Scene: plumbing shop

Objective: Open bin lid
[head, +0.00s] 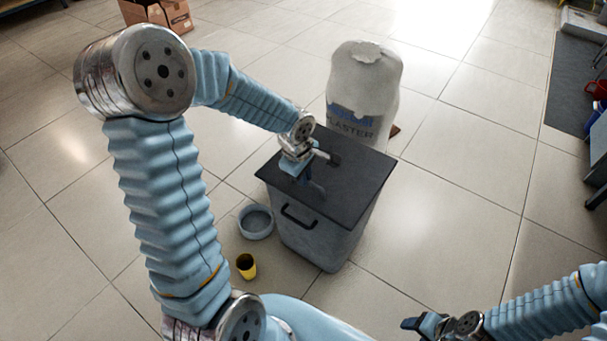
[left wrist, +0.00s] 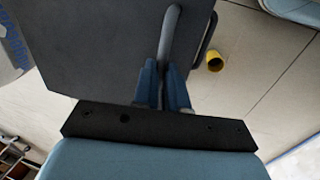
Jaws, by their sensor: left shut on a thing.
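The bin (head: 325,235) is a grey box on the floor with a flat dark lid (head: 355,178), which lies level over its top. A black handle (head: 298,217) is on its front wall. My left gripper (head: 312,188) is over the lid's left part, fingers down. In the left wrist view, its blue fingers (left wrist: 163,85) are shut on a grey curved bar handle (left wrist: 172,35) over the dark lid (left wrist: 110,45). The fingers hide the handle's lower end. My right gripper (head: 425,325) is low at the right, away from the bin; its finger gap is unclear.
A white plaster bag (head: 362,95) stands right behind the bin. A round grey-blue bowl (head: 256,222) and a yellow cup (head: 246,266) sit on the floor left of it. A cardboard box (head: 157,14) is far back. Tiled floor to the right is clear.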

